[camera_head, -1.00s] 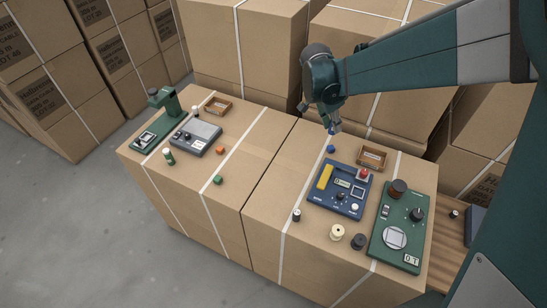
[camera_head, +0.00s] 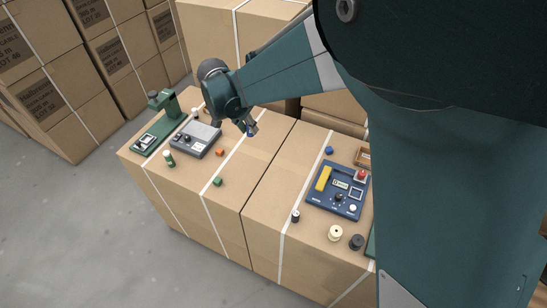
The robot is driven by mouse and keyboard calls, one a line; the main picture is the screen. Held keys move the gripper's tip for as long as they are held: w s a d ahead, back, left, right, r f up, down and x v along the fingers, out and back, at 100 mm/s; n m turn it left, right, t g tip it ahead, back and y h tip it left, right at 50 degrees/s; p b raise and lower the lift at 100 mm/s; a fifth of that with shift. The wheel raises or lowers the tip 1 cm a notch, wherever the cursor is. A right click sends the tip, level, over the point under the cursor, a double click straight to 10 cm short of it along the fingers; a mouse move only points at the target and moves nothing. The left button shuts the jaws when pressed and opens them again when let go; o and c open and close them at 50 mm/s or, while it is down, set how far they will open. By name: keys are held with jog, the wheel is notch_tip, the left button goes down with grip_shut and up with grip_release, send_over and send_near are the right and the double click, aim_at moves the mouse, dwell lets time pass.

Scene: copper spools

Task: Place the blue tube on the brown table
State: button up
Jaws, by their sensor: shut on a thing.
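My gripper (camera_head: 250,128) is shut on a small blue tube (camera_head: 250,134), of which only a bit shows under the fingers. It is over the left cardboard box top (camera_head: 243,165), right of the grey device; I cannot tell whether the tube touches the box. The brown surface here is the tops of two strapped cardboard boxes side by side. A separate blue piece (camera_head: 329,151) stands on the right box. The wooden surface at the far right is hidden behind my arm.
A grey device (camera_head: 196,138), a green stand (camera_head: 160,125), a green-and-white cylinder (camera_head: 169,159), an orange cube (camera_head: 220,152) and a green cube (camera_head: 217,181) are on the left box. A blue panel device (camera_head: 338,191) and spools (camera_head: 335,233) are on the right box.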

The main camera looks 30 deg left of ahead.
notch_tip(320, 180, down, 5)
jog(key=s+a, duration=0.2)
jog(key=a, duration=0.1)
jog(key=shift+n, duration=0.3)
jog(key=shift+f, duration=0.1)
send_near(247, 158)
jog(key=shift+w+d+f+b, duration=0.15)
jog(key=shift+w+d+b, duration=0.05)
jog(key=shift+w, duration=0.25)
jog(key=shift+w+d+f+b, duration=0.15)
jog(key=shift+w+d+b, duration=0.05)
jog(key=shift+w, duration=0.2)
jog(key=shift+f+b, duration=0.3)
jog(key=shift+f, duration=1.6)
jog(key=shift+f, duration=0.2)
jog(key=o, duration=0.9)
jog(key=shift+r, duration=0.1)
